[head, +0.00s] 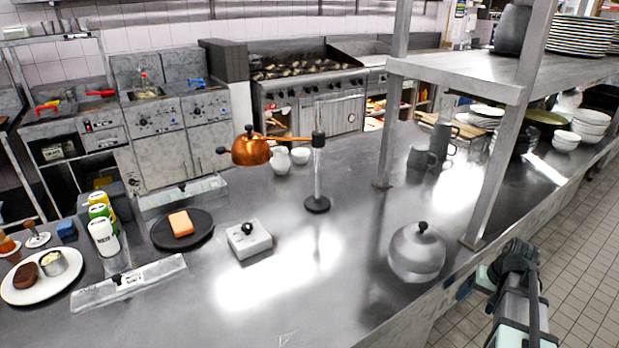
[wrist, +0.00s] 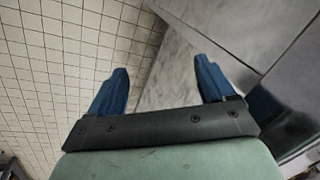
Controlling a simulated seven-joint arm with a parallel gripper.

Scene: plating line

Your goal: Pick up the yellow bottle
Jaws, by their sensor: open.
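The yellow bottle (head: 98,198) stands at the left of the steel counter in the head view. It is at the back of a short row, partly hidden by a green bottle (head: 101,213) and a white bottle (head: 104,238) in front of it. My gripper (wrist: 162,78) is open and empty in the wrist view, with its two blue fingers apart. In the head view my arm is at the lower right, beside the counter's edge, far from the bottles. The yellow bottle is not in the wrist view.
A plate with food (head: 22,293), a dark round board (head: 160,240), a grey box (head: 248,240), a copper heat lamp (head: 251,150) and a grey domed lid (head: 417,250) are on the counter (head: 330,270). Shelf posts (head: 497,165) rise at the right. The front middle is clear.

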